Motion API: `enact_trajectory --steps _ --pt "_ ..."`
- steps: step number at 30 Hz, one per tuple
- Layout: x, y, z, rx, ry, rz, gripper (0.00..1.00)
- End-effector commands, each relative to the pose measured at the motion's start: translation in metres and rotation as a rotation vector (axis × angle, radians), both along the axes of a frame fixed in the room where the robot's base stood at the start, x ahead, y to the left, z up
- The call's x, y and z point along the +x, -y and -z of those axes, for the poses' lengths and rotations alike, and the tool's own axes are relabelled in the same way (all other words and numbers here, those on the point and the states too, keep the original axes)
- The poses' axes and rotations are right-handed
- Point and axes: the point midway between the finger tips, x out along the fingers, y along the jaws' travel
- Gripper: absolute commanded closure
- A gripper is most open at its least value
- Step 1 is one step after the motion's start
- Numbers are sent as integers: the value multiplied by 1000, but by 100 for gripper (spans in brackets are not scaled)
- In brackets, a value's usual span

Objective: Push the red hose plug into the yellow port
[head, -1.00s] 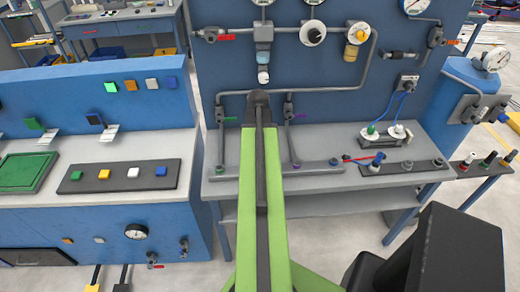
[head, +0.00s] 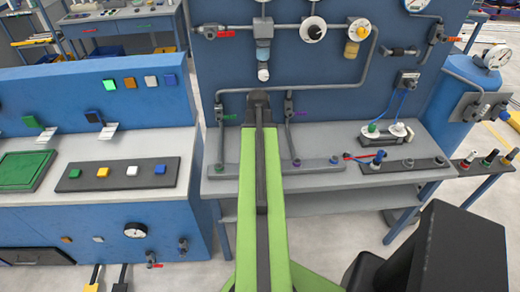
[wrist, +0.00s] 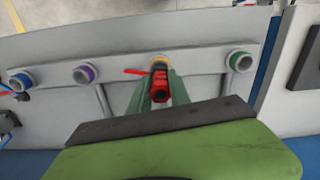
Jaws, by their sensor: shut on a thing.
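The red hose plug (wrist: 160,90) is in the wrist view, between the green fingers of my gripper (wrist: 158,92), which is shut on it. The yellow port (wrist: 158,61) is on the pale rail just beyond the plug, and its ring is partly hidden by the plug. The plug lines up closely with the port. I cannot tell whether its tip is touching the port or inside it. In the head view my arm covers the plug, the yellow port and the fingertips.
The rail (wrist: 120,66) also carries a blue port (wrist: 20,82), a purple port (wrist: 85,74) and a green port (wrist: 240,61). In the head view, pipes and gauges (head: 312,30) stand on the panel behind. A dark strip with connectors (head: 405,165) lies on the bench to the right.

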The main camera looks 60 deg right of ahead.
Motion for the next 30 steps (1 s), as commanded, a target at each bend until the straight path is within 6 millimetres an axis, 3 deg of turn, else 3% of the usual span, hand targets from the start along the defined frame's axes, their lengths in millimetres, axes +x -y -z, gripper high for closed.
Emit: enact_trajectory --steps 29,30 --pt "0 0 19 0 0 0 100" --pt "0 0 19 0 0 0 72"
